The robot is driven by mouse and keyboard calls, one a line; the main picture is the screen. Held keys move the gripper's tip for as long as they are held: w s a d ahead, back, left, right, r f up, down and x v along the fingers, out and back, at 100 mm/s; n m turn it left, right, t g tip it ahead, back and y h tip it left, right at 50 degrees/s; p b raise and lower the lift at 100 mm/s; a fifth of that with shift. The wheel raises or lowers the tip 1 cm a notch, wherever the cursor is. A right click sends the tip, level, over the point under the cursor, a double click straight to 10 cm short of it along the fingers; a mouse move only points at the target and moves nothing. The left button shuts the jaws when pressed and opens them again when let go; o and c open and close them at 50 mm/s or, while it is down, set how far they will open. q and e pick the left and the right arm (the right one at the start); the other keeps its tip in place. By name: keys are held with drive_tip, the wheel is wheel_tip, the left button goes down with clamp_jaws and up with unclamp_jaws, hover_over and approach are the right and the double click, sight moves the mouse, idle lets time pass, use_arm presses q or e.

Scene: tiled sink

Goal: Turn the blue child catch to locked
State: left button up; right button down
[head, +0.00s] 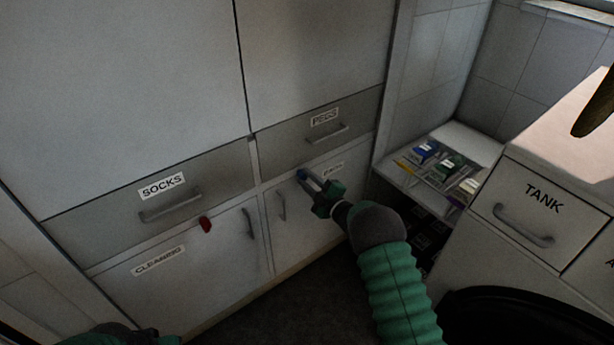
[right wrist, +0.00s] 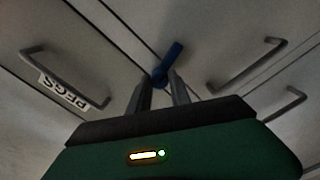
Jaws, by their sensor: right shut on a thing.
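The blue child catch (head: 301,174) is on the cabinet front, near the top of the lower right door, beside the PEGS drawer. My right gripper (head: 309,182) reaches it from the front and is shut on it. In the right wrist view the catch (right wrist: 172,60) is a small blue lever, slanting up to the right across the seam, with its lower end between the fingertips (right wrist: 160,82). The fingers partly hide that end. Part of my left arm shows at the bottom left edge of the head view; its fingers cannot be made out.
A red catch (head: 206,225) sits below the SOCKS drawer handle (head: 170,205). Bar handles (head: 249,223) stand out from the doors nearby. To the right are a shelf (head: 408,180) with small boxes and the TANK drawer (head: 530,212). A dark round rim (head: 520,300) is at the lower right.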

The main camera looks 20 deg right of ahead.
drive_tip(key=shift+s+d+f+m+p, duration=0.15)
drive_tip(key=shift+m+p, duration=0.1)
drive_tip(key=shift+m, duration=0.35)
drive_tip(key=shift+w+a+f+m+p, duration=0.15)
drive_tip(key=shift+m+p, duration=0.1)
drive_tip(key=shift+m, duration=0.35)
drive_tip(key=shift+s, duration=0.15)
drive_tip(key=c, duration=1.2)
unclamp_jaws()
drive_tip(key=shift+d, duration=0.1)
drive_tip(key=shift+r, duration=0.1)
drive_tip(key=p+v, duration=0.2)
drive_tip(key=v, duration=0.6)
drive_tip(key=p+v, duration=0.3)
drive_tip(key=v, duration=0.5)
drive_tip(key=shift+s+d+r, duration=0.1)
drive_tip(key=shift+s+d, duration=0.1)
drive_tip(key=shift+s, duration=0.15)
